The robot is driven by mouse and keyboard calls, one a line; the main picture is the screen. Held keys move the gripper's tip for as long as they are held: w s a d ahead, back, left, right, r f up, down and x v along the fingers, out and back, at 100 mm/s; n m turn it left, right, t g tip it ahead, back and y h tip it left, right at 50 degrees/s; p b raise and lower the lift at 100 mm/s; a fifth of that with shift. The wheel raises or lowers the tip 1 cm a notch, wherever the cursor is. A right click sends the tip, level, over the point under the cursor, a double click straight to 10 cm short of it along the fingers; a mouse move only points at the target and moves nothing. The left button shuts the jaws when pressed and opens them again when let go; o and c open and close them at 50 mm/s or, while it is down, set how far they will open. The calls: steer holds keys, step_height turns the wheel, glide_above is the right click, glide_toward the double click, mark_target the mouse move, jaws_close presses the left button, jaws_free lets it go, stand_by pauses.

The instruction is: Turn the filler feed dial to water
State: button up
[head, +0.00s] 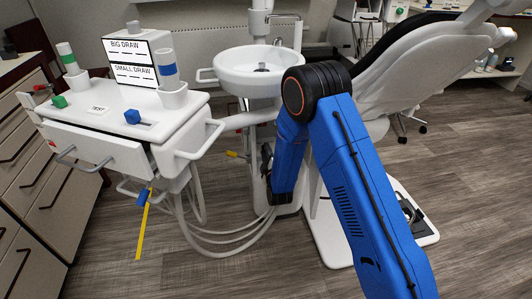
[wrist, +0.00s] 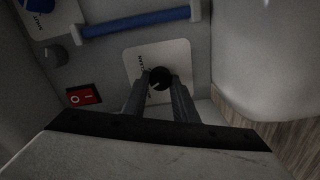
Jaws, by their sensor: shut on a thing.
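In the wrist view, a round black dial (wrist: 160,77) sits on a white label plate (wrist: 178,57) on a grey panel. My gripper (wrist: 161,87) has one finger on each side of the dial and is shut on it. In the head view, my blue arm reaches down to the white unit's column below the basin, and the dial cannot be picked out there.
In the wrist view, a blue bar handle (wrist: 137,22), a grey knob (wrist: 55,57) and a red rocker switch (wrist: 84,96) are near the plate. In the head view, a white basin (head: 247,80), loose hoses (head: 222,238) and a reclined chair (head: 400,68) surround my arm.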

steer(key=shift+f+n, duration=0.1)
steer(key=shift+n, duration=1.6)
steer(key=o, duration=1.1)
steer(key=shift+a, duration=0.1)
steer(key=v, duration=1.7)
steer(key=shift+s, duration=0.25)
